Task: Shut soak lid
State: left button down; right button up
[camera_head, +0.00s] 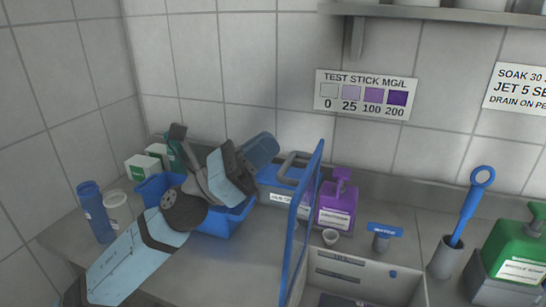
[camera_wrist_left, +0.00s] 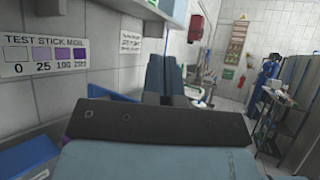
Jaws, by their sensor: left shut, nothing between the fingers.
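The soak lid is a blue-rimmed panel (camera_head: 303,215). It stands almost upright along the left side of the grey open-topped tub (camera_head: 413,291), whose inside shows. My left gripper (camera_head: 264,148) is left of the lid's upper part in the head view, above the counter clutter, and looks apart from the lid. In the left wrist view its two blue-grey fingers (camera_wrist_left: 166,72) are together and empty. A blue strip behind them there may be the lid's edge, but I cannot tell. My right gripper is not in view.
A blue bin (camera_head: 213,222) and a blue case (camera_head: 276,187) sit left of the lid. A blue-handled brush (camera_head: 467,212) and green jug (camera_head: 515,245) are to the right.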

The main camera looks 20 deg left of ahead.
pick_arm(q)
jog(key=w+a+m+g+y, duration=0.25)
jog(key=m+y, duration=0.25)
jog(key=m, duration=0.4)
jog(key=w+a+r+m+g+y, duration=0.1)
jog(key=a+m+g+y, duration=0.3)
jog(key=m, duration=0.4)
jog(key=w+a+m+g+y, duration=0.1)
jog(key=a+m+g+y, duration=0.1)
jog(key=a+m+y, duration=0.5)
jog(key=w+d+f+m+p, duration=0.1)
jog(key=w+d+f, duration=0.1)
jog(key=d, duration=0.4)
jog(key=w+d+f+p, duration=0.1)
jog(key=w+d+f, duration=0.1)
jog(key=d+f, duration=0.2)
jog(key=shift+d+f+m+h, duration=0.4)
jog(key=shift+d, duration=0.7)
jog(key=shift+d, duration=0.1)
